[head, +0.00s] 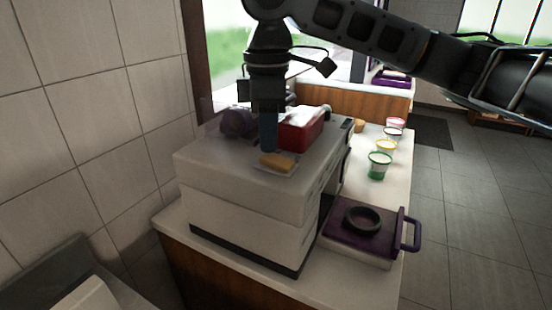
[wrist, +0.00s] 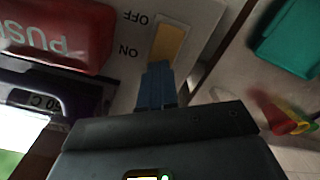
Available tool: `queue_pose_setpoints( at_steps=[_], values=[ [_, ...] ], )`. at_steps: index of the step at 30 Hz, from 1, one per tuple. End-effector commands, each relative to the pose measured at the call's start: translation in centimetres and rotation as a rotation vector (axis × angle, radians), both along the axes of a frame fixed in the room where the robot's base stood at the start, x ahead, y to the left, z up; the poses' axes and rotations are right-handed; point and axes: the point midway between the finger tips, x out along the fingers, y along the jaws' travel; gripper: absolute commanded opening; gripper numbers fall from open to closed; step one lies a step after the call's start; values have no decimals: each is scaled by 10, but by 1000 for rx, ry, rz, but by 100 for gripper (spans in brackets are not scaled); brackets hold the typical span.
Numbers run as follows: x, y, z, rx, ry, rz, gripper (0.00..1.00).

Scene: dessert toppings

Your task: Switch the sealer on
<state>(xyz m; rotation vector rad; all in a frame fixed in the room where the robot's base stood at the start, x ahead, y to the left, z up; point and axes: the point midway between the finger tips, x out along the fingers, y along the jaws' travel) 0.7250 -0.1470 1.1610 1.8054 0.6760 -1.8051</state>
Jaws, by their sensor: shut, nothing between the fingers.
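The sealer (head: 230,170) is a pale boxy machine on the counter, with a red block (head: 302,130) on top. The block reads "PUSH" in the wrist view (wrist: 60,32). Its yellow rocker switch (head: 279,160) sits on a light plate; the switch also shows in the wrist view (wrist: 169,42), beside the labels OFF and ON. My gripper (head: 268,150) is shut and empty, pointing down over the switch. In the wrist view its blue fingertips (wrist: 157,70) are at the ON end and cover part of it. I cannot tell whether they touch it or which way it is tilted.
A purple-lidded device (head: 365,222) with a handle stands on the counter at the right. Several small cups, among them a green one (head: 378,166), line the counter behind it. A dark purple object (head: 237,122) is behind my gripper. A tiled wall (head: 85,130) is at the left.

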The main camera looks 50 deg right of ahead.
Motion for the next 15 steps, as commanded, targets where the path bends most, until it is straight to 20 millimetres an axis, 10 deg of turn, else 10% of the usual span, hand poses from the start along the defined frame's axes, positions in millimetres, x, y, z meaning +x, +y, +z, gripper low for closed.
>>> queue_pose_setpoints(
  at_steps=[15],
  values=[
    [0, 0, -8, 0, 0, 0, 0]
  ],
)
